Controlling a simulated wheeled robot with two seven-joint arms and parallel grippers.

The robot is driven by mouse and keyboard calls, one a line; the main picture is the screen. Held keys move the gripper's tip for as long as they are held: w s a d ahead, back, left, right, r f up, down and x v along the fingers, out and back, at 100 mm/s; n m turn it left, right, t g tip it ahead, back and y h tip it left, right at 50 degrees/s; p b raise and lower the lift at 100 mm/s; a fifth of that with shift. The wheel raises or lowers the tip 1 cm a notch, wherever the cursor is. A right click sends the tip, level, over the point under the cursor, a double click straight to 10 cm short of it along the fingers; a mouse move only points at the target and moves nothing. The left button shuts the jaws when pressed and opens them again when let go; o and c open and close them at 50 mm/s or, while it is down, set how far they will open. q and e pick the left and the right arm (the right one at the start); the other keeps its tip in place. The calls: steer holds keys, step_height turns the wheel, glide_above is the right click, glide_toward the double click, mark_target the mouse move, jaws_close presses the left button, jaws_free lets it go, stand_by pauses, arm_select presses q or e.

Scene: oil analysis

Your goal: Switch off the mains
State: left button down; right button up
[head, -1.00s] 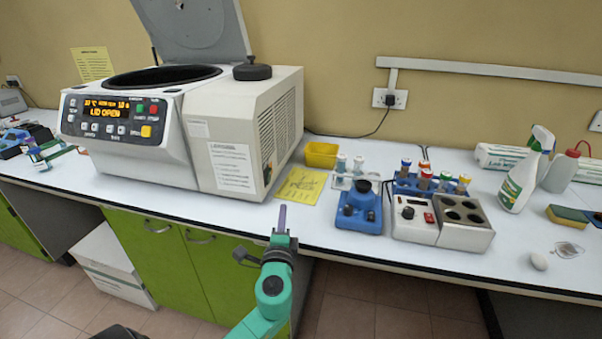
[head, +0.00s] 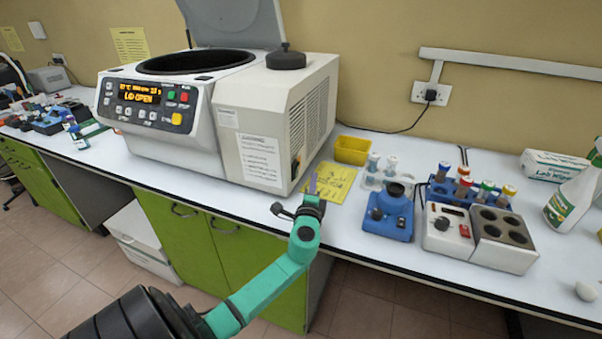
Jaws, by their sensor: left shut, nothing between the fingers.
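The centrifuge (head: 225,140) stands on the bench with its lid raised and its display (head: 140,95) lit, reading LID OPEN. A small dark switch-like part (head: 296,165) shows low on its right side, near the front corner; its position is too small to tell. A wall socket (head: 430,93) behind holds a black plug with a cable running toward the centrifuge. My left gripper (head: 312,184) is shut and empty, in front of the centrifuge's lower right corner by the bench's front edge. It looks apart from the dark part. My right gripper is out of view.
A yellow sheet (head: 332,185) and a yellow tray (head: 352,149) lie right of the centrifuge. Further right are a blue mixer (head: 388,218), tube racks and a heating block (head: 503,240). Bench space in front of the yellow sheet is narrow but clear.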

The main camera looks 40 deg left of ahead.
mark_target(297, 171)
arm_select(q)
steer(key=a, duration=0.2)
steer(key=a+p, duration=0.1)
steer(key=a, duration=0.1)
steer(key=shift+s+r, duration=0.15)
steer(key=shift+r, duration=0.05)
steer(key=shift+s+a, duration=0.2)
steer(key=shift+w, duration=0.1)
